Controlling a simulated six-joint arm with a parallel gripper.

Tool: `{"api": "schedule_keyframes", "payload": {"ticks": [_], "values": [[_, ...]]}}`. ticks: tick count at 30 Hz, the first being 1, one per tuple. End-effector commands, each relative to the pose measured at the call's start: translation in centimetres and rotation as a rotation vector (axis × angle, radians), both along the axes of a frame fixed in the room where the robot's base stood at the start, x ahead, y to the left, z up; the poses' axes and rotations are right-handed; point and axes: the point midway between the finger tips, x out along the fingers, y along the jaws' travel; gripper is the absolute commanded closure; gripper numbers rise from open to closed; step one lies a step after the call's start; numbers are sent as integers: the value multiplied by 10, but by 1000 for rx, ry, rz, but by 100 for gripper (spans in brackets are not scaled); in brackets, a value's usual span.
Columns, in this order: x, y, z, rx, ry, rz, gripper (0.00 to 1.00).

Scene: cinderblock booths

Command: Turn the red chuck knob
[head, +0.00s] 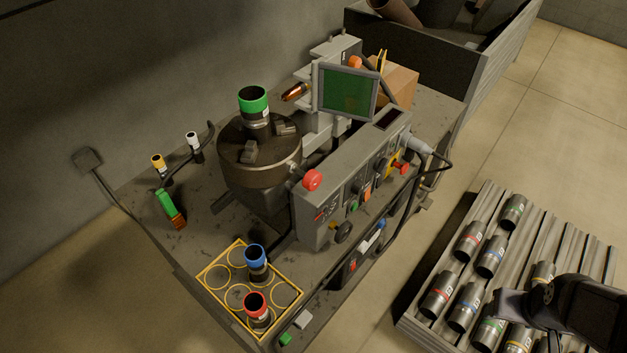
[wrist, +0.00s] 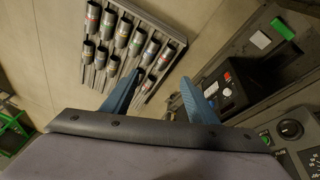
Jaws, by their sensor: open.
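A red ball knob (head: 312,180) sticks out on a short stem from the right side of the dark round chuck (head: 262,172) on the grey machine, in the head view. A cylinder with a green band (head: 253,106) stands upright on the chuck, among grey jaw blocks. My gripper is at the lower right of the head view, beside the machine and over the rack, well apart from the knob. In the wrist view my gripper (wrist: 160,80) has its two blue fingers spread, with nothing between them. The knob is not in the wrist view.
A slatted rack (head: 595,262) of banded cylinders lies at the right. A yellow-rimmed holder (head: 205,273) holds blue- and red-banded cylinders at the table front. The control panel (head: 335,205), cables and a screen (head: 346,92) stand right of the chuck. Bare floor lies between rack and table.

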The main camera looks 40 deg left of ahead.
Motion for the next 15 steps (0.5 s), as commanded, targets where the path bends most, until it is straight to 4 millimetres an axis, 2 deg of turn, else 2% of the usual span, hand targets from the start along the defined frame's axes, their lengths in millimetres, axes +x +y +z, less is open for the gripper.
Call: {"api": "schedule_keyframes", "payload": {"ticks": [3,5,6,8,12,15], "values": [[51,35,-2,-24,-167,241,47],[74,60,1,-26,-259,369,47],[87,78,3,-23,-319,454,47],[102,109,7,-11,-409,582,47],[115,189,19,49,-617,876,47],[106,248,30,125,-764,1075,47]]}}
